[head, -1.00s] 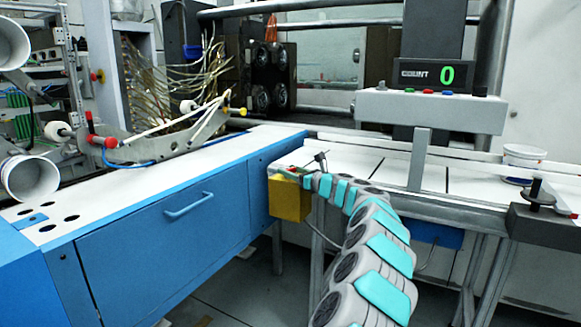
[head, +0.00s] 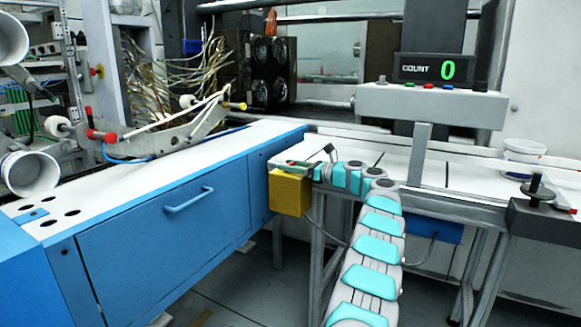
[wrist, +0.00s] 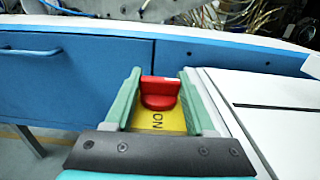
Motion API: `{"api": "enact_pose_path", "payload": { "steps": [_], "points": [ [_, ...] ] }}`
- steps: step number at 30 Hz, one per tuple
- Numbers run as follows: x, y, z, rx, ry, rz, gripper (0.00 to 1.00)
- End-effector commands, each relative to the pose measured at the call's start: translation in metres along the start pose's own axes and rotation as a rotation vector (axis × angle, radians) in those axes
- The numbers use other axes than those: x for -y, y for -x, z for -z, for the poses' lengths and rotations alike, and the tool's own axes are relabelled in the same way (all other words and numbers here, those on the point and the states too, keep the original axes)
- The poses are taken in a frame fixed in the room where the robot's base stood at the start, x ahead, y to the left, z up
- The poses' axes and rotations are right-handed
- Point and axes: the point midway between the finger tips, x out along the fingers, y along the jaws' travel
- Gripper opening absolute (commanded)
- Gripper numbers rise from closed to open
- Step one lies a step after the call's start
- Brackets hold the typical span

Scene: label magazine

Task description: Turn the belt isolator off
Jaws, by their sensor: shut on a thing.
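The belt isolator is a yellow box (head: 290,193) at the corner between the blue cabinet and the white conveyor. In the wrist view its yellow face (wrist: 172,122) carries the letters ON, on the near side of a red rotary handle (wrist: 160,88). The handle's bar lies across the picture between my green fingers. My gripper (wrist: 160,97) is shut on the red handle, one finger at each end of the bar. In the head view my gripper (head: 297,166) is at the top of the yellow box, and the handle is mostly hidden there.
A blue cabinet (head: 170,235) stands left, with a handle on its front. A white conveyor (head: 455,184) runs right, with a count display (head: 433,71) reading 0 above it. A white cup (head: 524,153) stands at the right. Rollers and wires are behind.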

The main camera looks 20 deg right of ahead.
Motion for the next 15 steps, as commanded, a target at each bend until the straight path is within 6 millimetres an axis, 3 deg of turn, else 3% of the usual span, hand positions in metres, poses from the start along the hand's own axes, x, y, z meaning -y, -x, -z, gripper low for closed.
{"api": "enact_pose_path", "payload": {
  "steps": [14,15],
  "points": [
    [-0.0007,-0.0011,-0.0019,0.003,0.000,-0.008,0.00],
    [-0.0007,-0.0011,-0.0020,0.003,0.001,-0.008,0.57]
  ]
}}
